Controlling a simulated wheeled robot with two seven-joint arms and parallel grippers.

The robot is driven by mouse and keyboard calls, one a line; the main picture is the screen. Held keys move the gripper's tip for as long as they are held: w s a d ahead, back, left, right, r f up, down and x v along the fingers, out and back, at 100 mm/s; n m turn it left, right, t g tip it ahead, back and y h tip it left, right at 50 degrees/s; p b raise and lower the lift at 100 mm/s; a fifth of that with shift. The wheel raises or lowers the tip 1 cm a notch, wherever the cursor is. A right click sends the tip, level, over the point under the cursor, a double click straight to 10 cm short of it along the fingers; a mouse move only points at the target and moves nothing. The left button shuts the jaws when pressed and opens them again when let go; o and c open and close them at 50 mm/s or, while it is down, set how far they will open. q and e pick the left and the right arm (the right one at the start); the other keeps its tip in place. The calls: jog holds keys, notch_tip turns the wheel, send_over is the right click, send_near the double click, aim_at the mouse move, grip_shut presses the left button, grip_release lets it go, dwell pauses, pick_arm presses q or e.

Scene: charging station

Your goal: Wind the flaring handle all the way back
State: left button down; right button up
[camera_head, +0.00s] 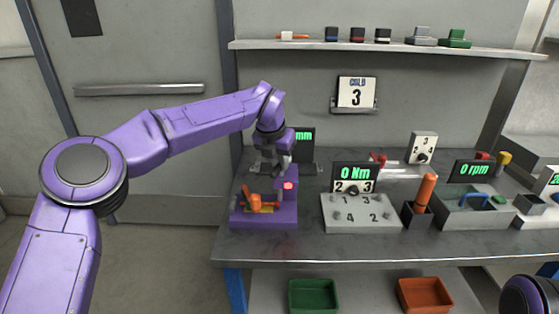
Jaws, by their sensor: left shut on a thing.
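The flaring tool (264,221) is a purple block on the left end of the metal bench, with orange parts (255,203) low on its front and a red glowing spot (288,185) on its right post. My left gripper (275,172) reaches down over the tool from above and is shut on the flaring handle at the tool's top. The fingers and the tool's upper part hide most of the handle, so its exact angle cannot be told. My right gripper is out of view.
A display reading "mm" (304,138) stands behind the gripper. Right of the tool are a numbered grey block (361,213) with a "0 Nm" display (355,172) and an orange-handled tool (425,191) in a dark holder. A shelf (390,46) runs above. Green (313,295) and orange (425,294) bins sit below.

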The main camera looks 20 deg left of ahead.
pick_arm(q)
jog(key=shift+n, duration=0.3)
jog(key=shift+d+n+y, duration=0.15)
jog(key=shift+n+y, duration=0.45)
jog(key=shift+n, duration=0.4)
jog(key=n+y, duration=0.1)
jog(key=n, duration=0.2)
jog(key=shift+r+n, duration=0.1)
jog(key=shift+n, duration=0.3)
jog(key=n+y+p, duration=0.1)
jog(key=n, duration=0.1)
jog(key=shift+d+r+n+g, duration=0.1)
jog(key=shift+n+g, duration=0.3)
jog(key=n+y+p, duration=0.1)
jog(key=n+p, duration=0.1)
jog(key=shift+w+n+g, duration=0.1)
jog(key=shift+n+g, duration=0.2)
jog(key=shift+g, duration=0.1)
jog(key=n+g+p, duration=0.1)
jog(key=n+p, duration=0.1)
jog(key=p, duration=0.2)
jog(key=n+g+y+p, duration=0.1)
jog(key=n+p, duration=0.2)
jog(key=p, duration=0.1)
jog(key=shift+w+d+r+n+p, duration=0.1)
jog(key=shift+r+n+p, duration=0.1)
jog(key=shift+n+p, duration=0.15)
jog(key=shift+f+n+g+p, duration=0.3)
jog(key=shift+n+p, duration=0.35)
jog(key=shift+p, duration=1.15)
